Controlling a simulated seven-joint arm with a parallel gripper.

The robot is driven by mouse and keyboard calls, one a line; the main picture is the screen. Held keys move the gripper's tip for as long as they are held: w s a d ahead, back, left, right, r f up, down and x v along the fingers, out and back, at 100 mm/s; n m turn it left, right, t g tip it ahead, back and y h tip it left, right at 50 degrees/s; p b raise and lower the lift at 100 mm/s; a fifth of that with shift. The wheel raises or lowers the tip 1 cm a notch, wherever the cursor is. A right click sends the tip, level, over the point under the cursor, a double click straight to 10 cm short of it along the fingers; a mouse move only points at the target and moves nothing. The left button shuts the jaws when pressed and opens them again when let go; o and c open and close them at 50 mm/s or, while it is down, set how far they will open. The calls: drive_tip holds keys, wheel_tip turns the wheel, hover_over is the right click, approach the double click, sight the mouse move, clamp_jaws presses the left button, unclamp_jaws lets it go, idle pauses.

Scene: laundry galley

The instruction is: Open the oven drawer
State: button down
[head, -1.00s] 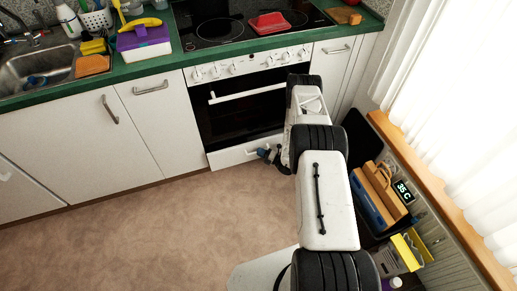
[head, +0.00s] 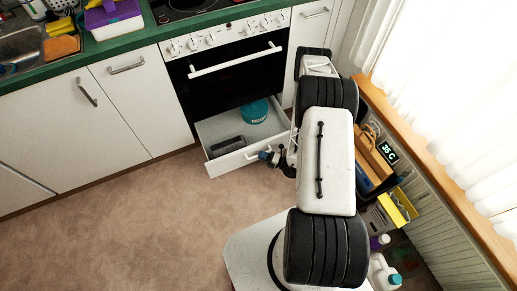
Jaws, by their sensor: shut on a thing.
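The oven drawer (head: 225,165), white, is pulled out from under the oven (head: 225,85) in the head view. Its inside shows a teal round container (head: 254,111) at the back and a dark grey oblong thing (head: 227,146) near the front. My gripper (head: 264,155) is at the right part of the drawer's front and is shut on its handle; the handle itself is mostly hidden by the gripper. My arm covers the drawer's right end. The black oven door with its white bar handle (head: 235,61) is shut above.
Brown floor (head: 120,210) is clear in front of the drawer and to its left. White cabinets (head: 140,105) stand left of the oven. At right, close to my arm, are a wooden-handled box (head: 375,150), a yellow box (head: 402,204) and bottles (head: 385,272) below the window ledge.

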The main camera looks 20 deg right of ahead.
drive_tip(key=shift+s+d, duration=0.1)
drive_tip(key=shift+s, duration=0.35)
drive_tip(key=c, duration=1.1)
unclamp_jaws()
drive_tip(key=shift+s, duration=0.1)
drive_tip(key=shift+v, duration=3.8)
